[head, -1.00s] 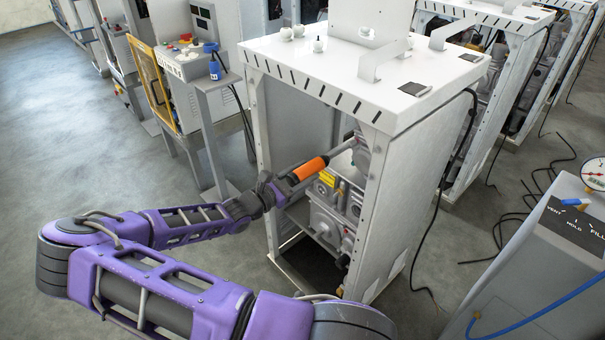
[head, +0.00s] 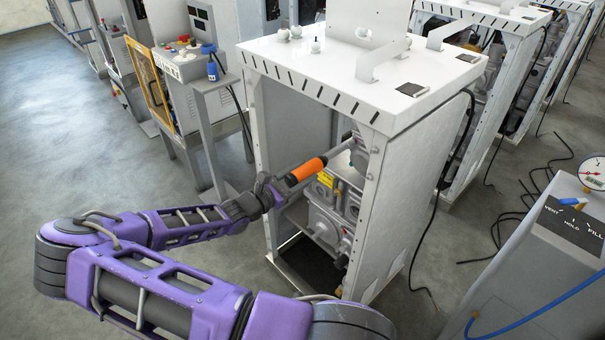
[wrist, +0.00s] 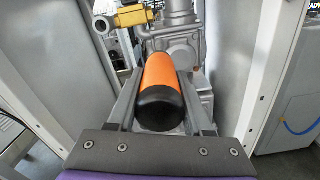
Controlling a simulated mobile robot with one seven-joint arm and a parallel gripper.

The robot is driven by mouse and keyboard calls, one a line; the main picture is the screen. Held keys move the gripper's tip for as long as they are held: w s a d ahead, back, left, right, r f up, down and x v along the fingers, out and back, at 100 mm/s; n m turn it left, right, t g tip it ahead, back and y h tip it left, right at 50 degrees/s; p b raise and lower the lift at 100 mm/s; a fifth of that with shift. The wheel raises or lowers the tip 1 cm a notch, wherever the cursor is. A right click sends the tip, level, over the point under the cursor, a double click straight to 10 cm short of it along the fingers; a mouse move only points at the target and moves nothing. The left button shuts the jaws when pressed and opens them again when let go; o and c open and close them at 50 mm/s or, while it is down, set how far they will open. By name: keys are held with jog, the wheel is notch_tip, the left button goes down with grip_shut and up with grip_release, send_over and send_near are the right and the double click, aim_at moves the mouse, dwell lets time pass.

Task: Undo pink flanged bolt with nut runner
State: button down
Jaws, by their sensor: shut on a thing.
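The nut runner (head: 307,170) has an orange body and a grey shaft that reaches into the open front of the white dispenser frame (head: 376,180). In the wrist view the nut runner (wrist: 163,88) shows its orange barrel and black rear end between my fingers. My gripper (head: 285,184) is shut on it, and the fingers also show in the wrist view (wrist: 160,100). The shaft's far end is at the grey machinery near the upper right of the opening. The pink flanged bolt is not visible; I cannot tell whether the tool's tip touches it.
Grey pump housings (head: 330,215) and a yellow fitting (wrist: 130,15) sit inside the frame. Its side panels stand close on both sides of my gripper. A control post (head: 212,130) stands to the left, a gauge cabinet (head: 560,240) to the right. Open floor lies left.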

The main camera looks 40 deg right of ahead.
aim_at(288, 182)
jog(key=shift+d+r, duration=0.1)
jog(key=shift+d, duration=0.5)
dwell(0.8)
jog(key=shift+a, duration=0.2)
dwell(0.7)
jog(key=shift+s+a, duration=0.15)
jog(key=shift+a, duration=1.6)
jog(key=shift+s+a, duration=0.1)
jog(key=shift+a, duration=1.65)
